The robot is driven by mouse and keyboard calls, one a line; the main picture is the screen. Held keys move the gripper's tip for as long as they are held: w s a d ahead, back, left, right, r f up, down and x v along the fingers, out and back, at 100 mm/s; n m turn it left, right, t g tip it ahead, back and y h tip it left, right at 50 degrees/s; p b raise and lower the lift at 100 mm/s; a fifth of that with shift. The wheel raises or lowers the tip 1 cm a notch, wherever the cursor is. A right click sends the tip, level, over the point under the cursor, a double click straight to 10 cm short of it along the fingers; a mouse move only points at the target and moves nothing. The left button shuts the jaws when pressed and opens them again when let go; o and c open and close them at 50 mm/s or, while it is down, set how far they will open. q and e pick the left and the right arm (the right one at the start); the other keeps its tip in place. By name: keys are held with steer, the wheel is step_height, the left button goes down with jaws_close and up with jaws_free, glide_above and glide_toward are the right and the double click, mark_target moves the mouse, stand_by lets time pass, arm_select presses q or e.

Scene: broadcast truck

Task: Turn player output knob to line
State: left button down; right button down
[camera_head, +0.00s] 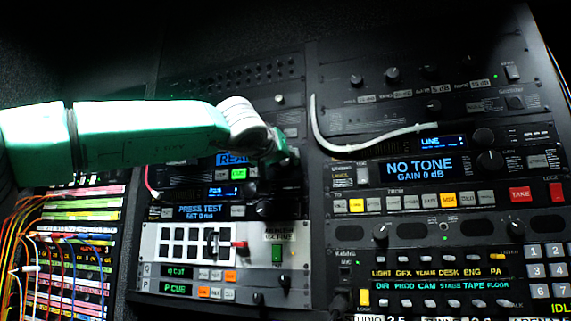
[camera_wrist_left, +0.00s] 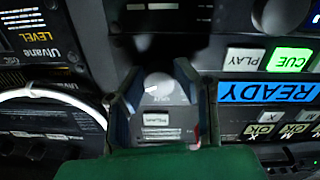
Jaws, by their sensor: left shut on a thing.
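My left gripper (camera_head: 282,160) reaches in from the left to the middle rack and faces the player panel. In the left wrist view its two fingers (camera_wrist_left: 158,78) are on either side of a light round knob (camera_wrist_left: 158,88), shut on it. The knob's marking is too small to read. Small printed labels show just below it. In the head view the gripper hides the knob. The player's blue READY display (camera_wrist_left: 268,92) is beside the gripper, upside down in the wrist view; in the head view it is partly covered by my arm.
The lit green CUE button (camera_head: 238,174) is close to the gripper. A white cable (camera_head: 355,143) curves across the right rack, near a blue NO TONE display (camera_head: 420,170). A white panel with black squares (camera_head: 170,250) is below. Coloured patch cords (camera_head: 30,240) hang at lower left.

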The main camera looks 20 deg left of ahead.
arm_select(q)
steer(key=shift+w+d+f, duration=0.1)
steer(key=shift+w+f, duration=0.05)
steer(key=shift+f, duration=0.25)
steer(key=c, duration=1.4)
jaws_free()
steer(key=shift+o, duration=0.7)
steer(key=shift+r, duration=0.15)
steer(key=shift+r, duration=0.15)
steer(key=s+a, duration=0.1)
steer(key=s, duration=1)
steer(key=shift+s, duration=0.4)
